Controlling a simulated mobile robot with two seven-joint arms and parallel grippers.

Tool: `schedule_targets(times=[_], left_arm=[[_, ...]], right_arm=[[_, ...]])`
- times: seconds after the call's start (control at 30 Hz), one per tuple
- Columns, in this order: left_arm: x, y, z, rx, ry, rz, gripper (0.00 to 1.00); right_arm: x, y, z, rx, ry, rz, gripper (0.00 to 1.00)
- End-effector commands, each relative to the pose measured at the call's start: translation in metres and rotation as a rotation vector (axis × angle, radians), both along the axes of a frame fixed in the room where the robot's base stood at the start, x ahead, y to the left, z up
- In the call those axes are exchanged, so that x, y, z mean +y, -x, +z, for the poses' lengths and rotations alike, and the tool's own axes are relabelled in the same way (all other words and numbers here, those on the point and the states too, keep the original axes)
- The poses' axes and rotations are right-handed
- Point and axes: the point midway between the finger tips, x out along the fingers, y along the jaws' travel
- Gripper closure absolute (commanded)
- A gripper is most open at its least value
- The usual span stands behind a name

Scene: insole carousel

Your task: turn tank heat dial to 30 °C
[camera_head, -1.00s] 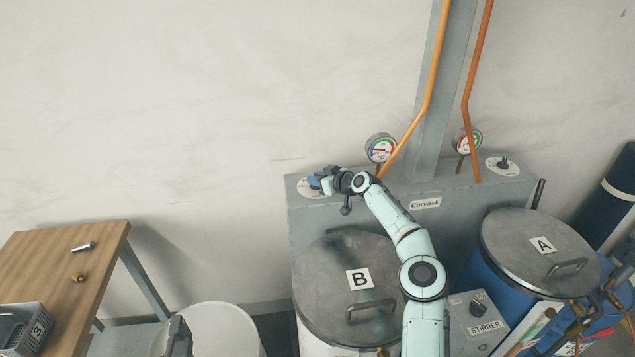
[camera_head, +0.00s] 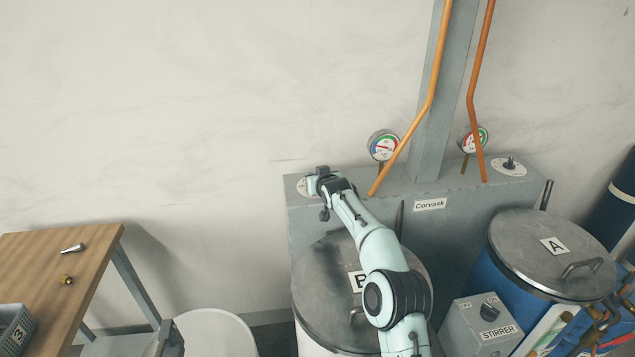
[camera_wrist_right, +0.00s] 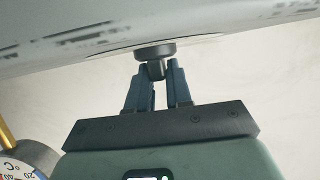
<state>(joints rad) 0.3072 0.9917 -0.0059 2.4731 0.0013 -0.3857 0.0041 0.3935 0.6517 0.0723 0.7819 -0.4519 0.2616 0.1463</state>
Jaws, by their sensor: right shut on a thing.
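The left dial's pale round plate (camera_head: 303,187) sits on the left end of the grey tank top (camera_head: 440,178), behind drum B. My right gripper (camera_head: 318,180) is at this dial and covers most of it, so its markings and setting are hidden. In the right wrist view, the two blue fingers (camera_wrist_right: 158,78) are shut on the dial's small dark knob (camera_wrist_right: 155,50).
A second dial (camera_head: 509,165) and gauge (camera_head: 474,139) are at the tank's right. Orange pipes (camera_head: 432,75) rise by a grey column. Drums B (camera_head: 325,285) and A (camera_head: 525,235) and the STIRRER box (camera_head: 470,335) stand in front. A wooden table (camera_head: 40,260) is at left.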

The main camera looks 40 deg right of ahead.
Motion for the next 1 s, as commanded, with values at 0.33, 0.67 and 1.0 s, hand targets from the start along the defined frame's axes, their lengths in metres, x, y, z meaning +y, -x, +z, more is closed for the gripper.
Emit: schedule_targets(times=[0.33,0.67,1.0], left_arm=[[0.0000,0.0046,-0.0100,0.006,0.000,0.000,0.57],[0.0000,0.0051,-0.0112,0.006,0.000,0.000,0.57],[0.0000,0.0051,-0.0111,0.006,0.000,0.000,0.57]], right_arm=[[0.0017,-0.0009,-0.0010,0.001,0.000,-0.078,1.00],[0.0005,-0.0004,-0.0008,0.002,-0.001,-0.095,1.00],[0.0003,-0.0003,-0.0014,0.003,-0.001,-0.095,0.60]])
